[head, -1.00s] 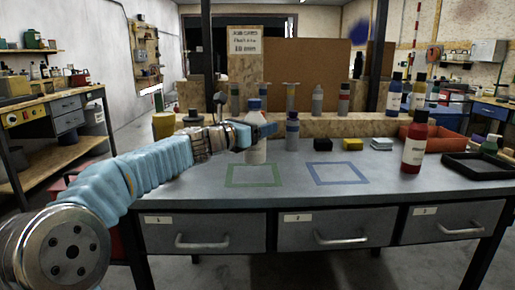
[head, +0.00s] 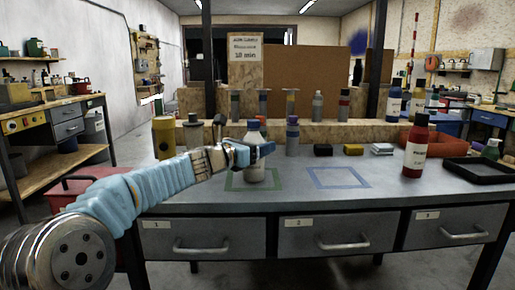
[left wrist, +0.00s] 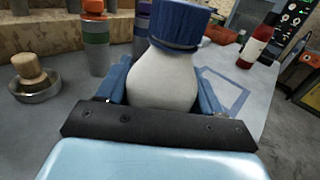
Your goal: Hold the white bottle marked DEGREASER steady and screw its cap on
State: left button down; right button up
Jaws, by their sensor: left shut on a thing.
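The white bottle (head: 254,172) stands upright at the green square outline (head: 236,188) on the bench, with a blue cap (head: 254,125) on its top. Its marking cannot be read. In the left wrist view the bottle (left wrist: 165,82) is large and central, and its ribbed blue cap (left wrist: 182,27) sits over the neck. Whether the cap is tight cannot be seen. My left gripper (head: 256,152) is shut around the bottle's body, with one blue finger on each side, below the cap. My right gripper is not in view.
A blue square outline (head: 338,177) to the right is empty. A red bottle (head: 415,152) stands farther right, beside a black tray (head: 480,171). Several bottles stand along the wooden ledge (head: 340,130) behind. A yellow can (head: 163,138) is at the back left.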

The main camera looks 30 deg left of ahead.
pick_arm(q)
jog(key=shift+c, duration=0.8)
grip_release()
jog(key=shift+f, duration=0.1)
jog(key=b+v, duration=0.1)
jog(key=v, duration=1.1)
